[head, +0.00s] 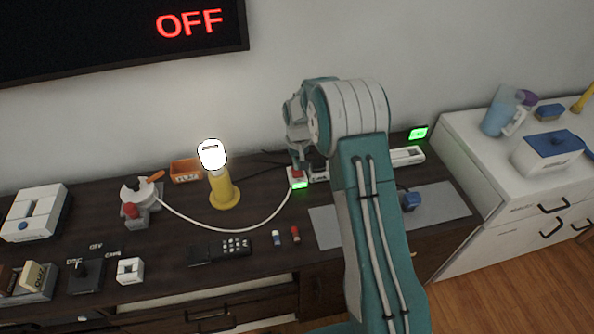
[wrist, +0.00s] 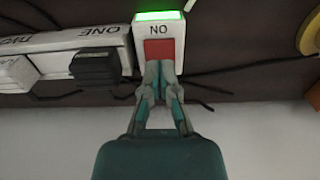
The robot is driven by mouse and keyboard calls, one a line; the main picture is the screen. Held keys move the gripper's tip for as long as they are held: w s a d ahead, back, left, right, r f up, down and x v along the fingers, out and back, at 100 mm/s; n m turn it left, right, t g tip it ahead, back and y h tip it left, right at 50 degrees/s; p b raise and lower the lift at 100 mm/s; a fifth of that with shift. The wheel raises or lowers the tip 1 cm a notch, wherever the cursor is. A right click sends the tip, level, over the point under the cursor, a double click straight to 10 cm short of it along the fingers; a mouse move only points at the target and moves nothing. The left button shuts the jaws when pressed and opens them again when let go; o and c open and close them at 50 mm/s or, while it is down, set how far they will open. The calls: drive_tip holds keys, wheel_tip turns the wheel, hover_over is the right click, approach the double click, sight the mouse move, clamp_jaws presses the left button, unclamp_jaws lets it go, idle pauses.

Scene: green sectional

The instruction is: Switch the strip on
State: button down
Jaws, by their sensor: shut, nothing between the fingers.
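The white power strip (head: 320,173) lies on the dark cabinet top near the wall, partly hidden behind my arm. Its end carries a red switch (wrist: 159,49), a label that reads as an upside-down ON, and a lit green light (wrist: 159,16). The green light also shows in the head view (head: 299,184). My gripper (wrist: 160,70) is shut and empty, with its fingertips at the wall-side edge of the red switch. I cannot tell whether they touch it. In the head view my gripper (head: 298,164) points down over the switch end.
A black plug (wrist: 95,66) sits beside the switch end. A lit yellow lamp (head: 224,190) stands left of the strip, and a white cord (head: 235,229) curves in front of it. A wall screen (head: 120,35) reads OFF. A grey mat (head: 325,228) lies in front.

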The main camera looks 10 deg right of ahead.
sight(298, 175)
drive_tip(key=shift+r, duration=2.2)
drive_tip(key=shift+s, duration=0.1)
